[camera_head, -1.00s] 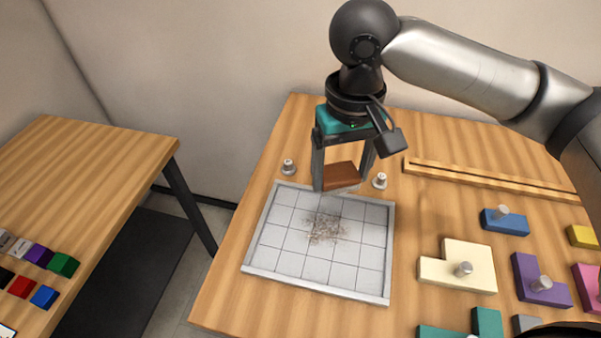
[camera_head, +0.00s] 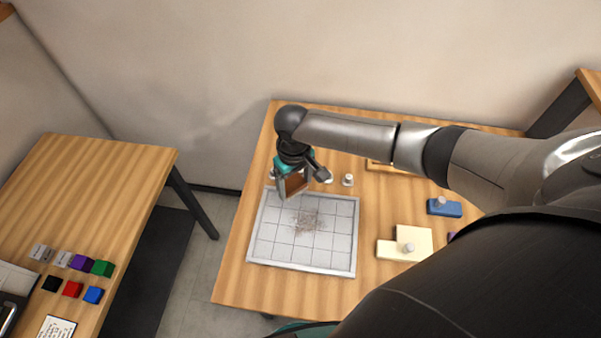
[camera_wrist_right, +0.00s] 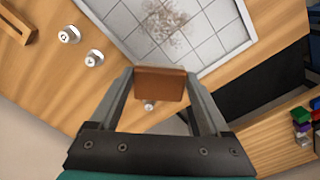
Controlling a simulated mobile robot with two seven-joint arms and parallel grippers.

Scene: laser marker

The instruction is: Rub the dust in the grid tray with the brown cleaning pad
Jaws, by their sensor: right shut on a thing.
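The grid tray (camera_head: 270,243) lies on the wooden table, white with grey lines and a raised rim. A patch of brown dust (camera_head: 306,222) lies near its middle; it also shows in the right wrist view (camera_wrist_right: 165,20). My right gripper (camera_head: 293,190) is shut on the brown cleaning pad (camera_head: 295,182) and holds it over the tray's far left corner. In the right wrist view the pad (camera_wrist_right: 160,84) sits between the fingertips, apart from the dust. Whether it touches the tray's rim I cannot tell. My left gripper is not in view.
White knobs (camera_head: 348,180) stand behind the tray. A cream block (camera_head: 405,243) and a blue block (camera_head: 444,208) with knobs lie to its right. A side table (camera_head: 100,190) at left holds several small coloured cubes. My right arm hides the table's right part.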

